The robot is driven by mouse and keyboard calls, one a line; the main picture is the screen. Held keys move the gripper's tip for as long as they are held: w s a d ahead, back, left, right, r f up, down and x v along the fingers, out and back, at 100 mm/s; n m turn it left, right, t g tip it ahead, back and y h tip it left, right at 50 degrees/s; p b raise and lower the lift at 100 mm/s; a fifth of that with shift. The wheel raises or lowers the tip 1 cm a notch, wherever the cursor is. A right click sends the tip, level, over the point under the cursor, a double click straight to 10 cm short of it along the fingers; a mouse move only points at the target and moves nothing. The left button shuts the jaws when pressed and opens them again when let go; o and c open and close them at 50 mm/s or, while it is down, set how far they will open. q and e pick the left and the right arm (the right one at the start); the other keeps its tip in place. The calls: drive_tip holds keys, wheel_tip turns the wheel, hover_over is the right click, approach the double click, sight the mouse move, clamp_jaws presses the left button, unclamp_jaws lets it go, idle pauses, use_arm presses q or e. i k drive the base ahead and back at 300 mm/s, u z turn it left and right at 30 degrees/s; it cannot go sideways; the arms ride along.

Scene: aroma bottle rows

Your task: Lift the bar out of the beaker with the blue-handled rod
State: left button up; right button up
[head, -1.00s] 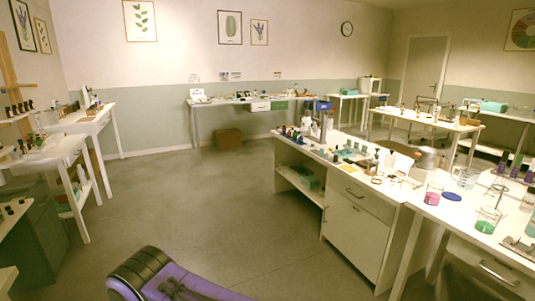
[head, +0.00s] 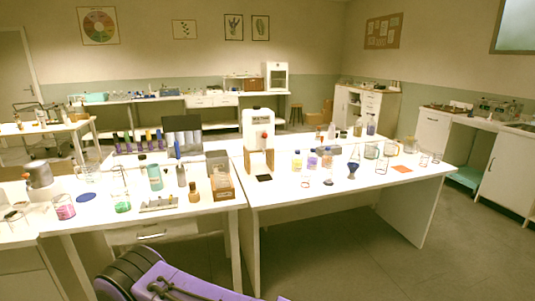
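On the left bench, a beaker with pink liquid (head: 64,209) stands near the front edge. A beaker with green liquid (head: 122,204) stands to its right, with thin lines rising above it that I cannot make out. A clear, empty-looking beaker (head: 86,174) stands behind them. A small grey tray (head: 158,204) with thin items on it lies right of the green beaker. Neither gripper is in view.
A dark blue disc (head: 86,197) lies between the beakers. A teal bottle (head: 155,178) and a brown bottle (head: 194,194) stand close by. A white machine (head: 257,130) and more glassware are on the right bench (head: 300,203). The floor (head: 360,260) at the right is clear.

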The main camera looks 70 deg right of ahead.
sight(176, 143)
drive_tip(key=z, duration=3.3)
drive_tip(key=i, duration=3)
drive_tip(key=u, duration=3.75)
